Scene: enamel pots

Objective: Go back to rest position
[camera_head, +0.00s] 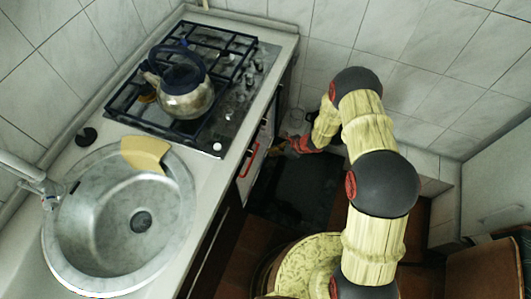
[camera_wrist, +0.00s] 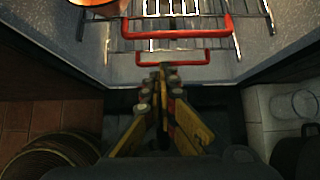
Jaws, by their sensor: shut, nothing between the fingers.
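My gripper (camera_wrist: 163,72) is shut and empty in the wrist view, its yellow and dark fingers together. Its tips are in front of a wire rack (camera_wrist: 160,45) with red handles (camera_wrist: 175,61); whether they touch is hard to tell. In the head view my arm reaches down past the counter's right side, and the gripper (camera_head: 279,149) is small and partly hidden, beside the front of the unit under the stove. A red handle (camera_head: 250,163) shows on that front.
A kettle (camera_head: 184,92) stands on the gas stove (camera_head: 225,110). The round sink (camera_head: 95,225) has a tan piece (camera_head: 145,153) on its rim. An orange pot (camera_wrist: 98,4) shows at the wrist view's top left. Tiled walls (camera_head: 430,80) close off the back and right.

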